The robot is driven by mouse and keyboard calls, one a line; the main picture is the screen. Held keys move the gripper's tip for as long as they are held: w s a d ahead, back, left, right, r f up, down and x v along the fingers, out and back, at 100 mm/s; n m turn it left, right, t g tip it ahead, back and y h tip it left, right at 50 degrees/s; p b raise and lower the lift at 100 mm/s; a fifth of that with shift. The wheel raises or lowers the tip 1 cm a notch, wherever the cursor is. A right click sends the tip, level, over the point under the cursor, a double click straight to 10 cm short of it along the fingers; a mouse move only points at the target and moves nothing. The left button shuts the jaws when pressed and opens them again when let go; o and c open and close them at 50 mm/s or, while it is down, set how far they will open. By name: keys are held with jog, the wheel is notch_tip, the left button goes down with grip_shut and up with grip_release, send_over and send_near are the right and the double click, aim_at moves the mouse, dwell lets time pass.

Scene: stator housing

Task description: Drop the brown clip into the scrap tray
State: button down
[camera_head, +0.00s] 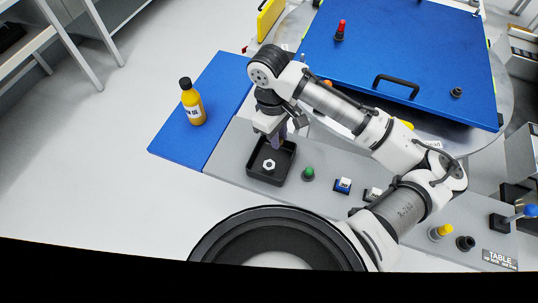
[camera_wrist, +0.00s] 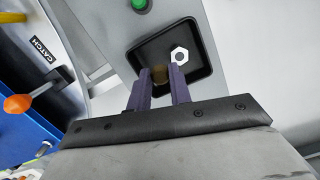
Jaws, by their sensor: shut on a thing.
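My gripper (camera_wrist: 160,84) is shut on the brown clip (camera_wrist: 160,74), which shows between the purple fingertips in the wrist view. The gripper points down over the black scrap tray (camera_wrist: 204,45), with the clip appearing over its near part. How high the clip is above the tray floor I cannot tell. In the head view my gripper (camera_head: 277,142) hangs over the back part of the tray (camera_head: 259,180), and the clip is hidden there. A silver hex nut (camera_wrist: 180,56) lies in the tray; it also shows in the head view (camera_head: 269,165).
A green button (camera_head: 308,173) stands right of the tray, with switches (camera_head: 343,185) further right. A yellow bottle (camera_head: 192,103) stands on a blue mat (camera_head: 222,82) to the left. A large blue panel with a black handle (camera_head: 397,84) lies behind my arm.

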notch_tip(320, 180, down, 6)
jog(key=b, duration=0.5)
jog(key=shift+r, duration=0.15)
jog(key=c, duration=1.2)
grip_release()
jog(key=shift+r, duration=0.1)
jog(key=r, duration=0.4)
jog(key=a+r, duration=0.1)
jog(key=r, duration=0.4)
jog(key=w+r, duration=0.1)
jog(key=r, duration=0.3)
jog(key=shift+a+r, duration=0.3)
jog(key=shift+a, duration=0.05)
